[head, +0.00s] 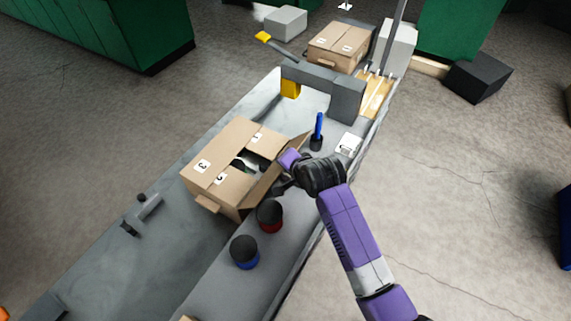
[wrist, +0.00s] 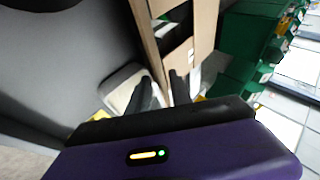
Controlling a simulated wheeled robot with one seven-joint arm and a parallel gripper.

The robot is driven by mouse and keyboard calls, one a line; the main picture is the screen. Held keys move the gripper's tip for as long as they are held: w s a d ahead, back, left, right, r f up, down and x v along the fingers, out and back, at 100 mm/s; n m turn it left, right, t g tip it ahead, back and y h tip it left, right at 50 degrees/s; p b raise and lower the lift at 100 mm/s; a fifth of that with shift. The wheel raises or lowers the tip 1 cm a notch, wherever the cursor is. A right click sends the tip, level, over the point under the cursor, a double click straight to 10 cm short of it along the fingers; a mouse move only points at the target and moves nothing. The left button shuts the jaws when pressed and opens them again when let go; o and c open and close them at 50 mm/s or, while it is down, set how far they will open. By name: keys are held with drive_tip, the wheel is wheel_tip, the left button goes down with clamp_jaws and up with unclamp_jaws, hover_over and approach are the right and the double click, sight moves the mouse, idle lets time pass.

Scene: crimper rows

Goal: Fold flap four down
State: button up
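The open cardboard box (head: 225,195) sits on the grey bench top. Its flaps marked 1 (head: 262,146), 2 (head: 232,183) and 3 (head: 206,157) lie folded inward, with a gap showing dark and white contents. The remaining flap (head: 262,188), on the right side, stands raised and leans outward; no number shows on it, and I take it as flap four. My gripper (head: 280,187) is just right of this flap; contact cannot be told. In the wrist view, my gripper's two dark fingers (wrist: 162,84) are apart, with cardboard (wrist: 148,45) just beyond them.
A red-and-black canister (head: 270,217) and a blue-and-black one (head: 245,253) stand nearer on the bench. A blue-handled tool (head: 319,128) and a white block (head: 348,144) lie beyond my gripper. A grey arch (head: 345,97) spans the bench behind the box.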

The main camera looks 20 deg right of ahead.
drive_tip(key=shift+f, duration=0.1)
clamp_jaws()
idle(1.4)
